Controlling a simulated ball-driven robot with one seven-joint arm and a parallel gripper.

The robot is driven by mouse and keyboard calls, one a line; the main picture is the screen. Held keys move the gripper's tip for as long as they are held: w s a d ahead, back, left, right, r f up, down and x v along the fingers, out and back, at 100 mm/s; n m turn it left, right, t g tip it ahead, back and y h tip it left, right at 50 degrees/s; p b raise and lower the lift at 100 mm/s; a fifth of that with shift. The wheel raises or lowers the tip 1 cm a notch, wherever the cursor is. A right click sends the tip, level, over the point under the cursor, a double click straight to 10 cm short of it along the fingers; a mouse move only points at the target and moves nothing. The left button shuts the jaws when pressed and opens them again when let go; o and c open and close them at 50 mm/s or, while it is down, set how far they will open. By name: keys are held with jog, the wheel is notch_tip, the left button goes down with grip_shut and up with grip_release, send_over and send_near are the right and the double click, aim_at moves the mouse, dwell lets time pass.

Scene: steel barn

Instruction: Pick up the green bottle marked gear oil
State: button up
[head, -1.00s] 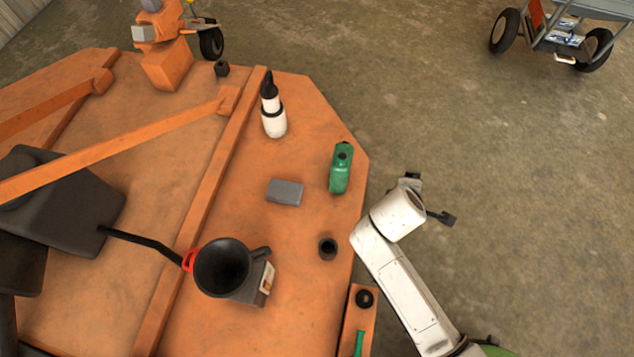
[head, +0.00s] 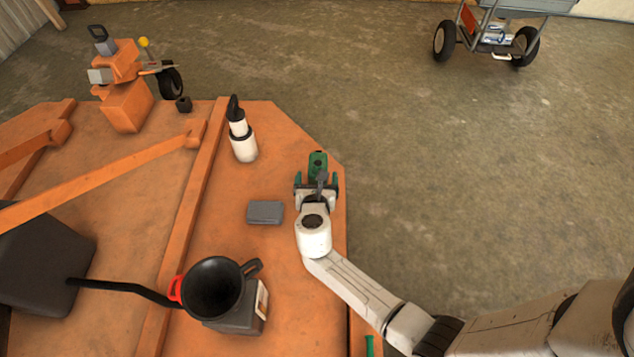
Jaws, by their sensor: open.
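The green bottle (head: 317,163) is near the right edge of the orange deck in the head view. Its top and dark cap show, and its lower part is hidden behind my gripper. Its marking cannot be read from here. My gripper (head: 317,182) is open, with one finger on each side of the bottle's near part as seen from above. I cannot tell whether the fingers touch it or how high they are above the deck.
A grey block (head: 265,212) lies left of my gripper. A white bottle with a black top (head: 242,142) stands further back. A black funnel (head: 213,288) sits nearer, over a grey can (head: 243,318). A wheeled cart (head: 490,35) stands far off on bare floor.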

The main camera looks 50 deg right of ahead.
jog(key=shift+r+b+x, duration=0.2)
jog(key=shift+b+x, duration=1.05)
jog(key=shift+x, duration=1.5)
jog(key=shift+d, duration=0.1)
jog(key=shift+c, duration=0.4)
grip_shut()
jog(key=shift+r, duration=0.15)
